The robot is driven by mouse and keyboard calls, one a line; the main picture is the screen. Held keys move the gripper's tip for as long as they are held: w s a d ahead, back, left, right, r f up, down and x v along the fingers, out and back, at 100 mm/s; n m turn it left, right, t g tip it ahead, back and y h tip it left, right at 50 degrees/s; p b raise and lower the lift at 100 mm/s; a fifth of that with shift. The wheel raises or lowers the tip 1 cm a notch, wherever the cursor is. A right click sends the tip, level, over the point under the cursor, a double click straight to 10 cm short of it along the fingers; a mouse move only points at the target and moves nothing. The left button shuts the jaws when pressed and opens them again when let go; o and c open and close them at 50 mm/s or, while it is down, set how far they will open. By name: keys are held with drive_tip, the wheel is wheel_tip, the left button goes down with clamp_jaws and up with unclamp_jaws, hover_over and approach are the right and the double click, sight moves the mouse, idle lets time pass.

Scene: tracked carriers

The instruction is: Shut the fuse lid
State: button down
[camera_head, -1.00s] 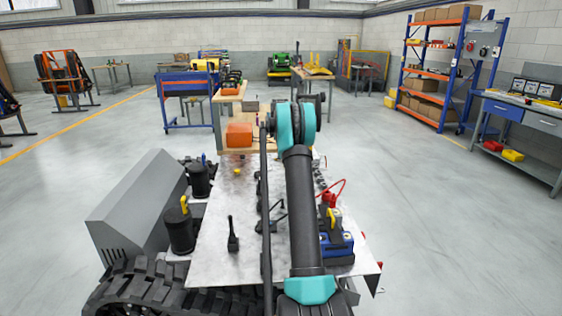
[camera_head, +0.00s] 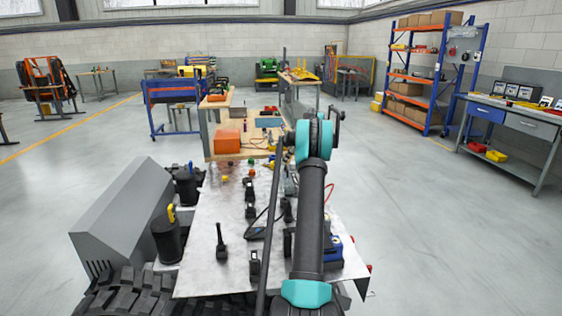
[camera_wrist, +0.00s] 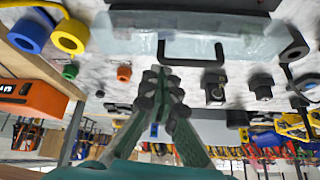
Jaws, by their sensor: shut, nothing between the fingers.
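A clear, translucent lid (camera_wrist: 125,38) with a dark hinge-like strip along one edge spans the top of the wrist view; I take it to be the fuse lid. A black U-shaped handle (camera_wrist: 190,62) is on its near edge. My gripper (camera_wrist: 158,76) is shut and empty, its fingertips close to the handle's left end in the picture. I cannot tell whether they touch it, nor how far the lid stands open. In the head view my arm covers the gripper, and I cannot make out the lid there.
The metal deck (camera_head: 205,265) carries several black upright parts, cables and a blue battery-like block (camera_head: 335,258). Blue (camera_wrist: 30,35) and yellow rings (camera_wrist: 69,36) lie near the lid. An orange box (camera_head: 227,142) sits on the wooden bench behind. Open floor lies to the right.

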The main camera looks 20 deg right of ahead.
drive_tip(key=shift+s+d+f, duration=0.15)
drive_tip(key=shift+d, duration=0.25)
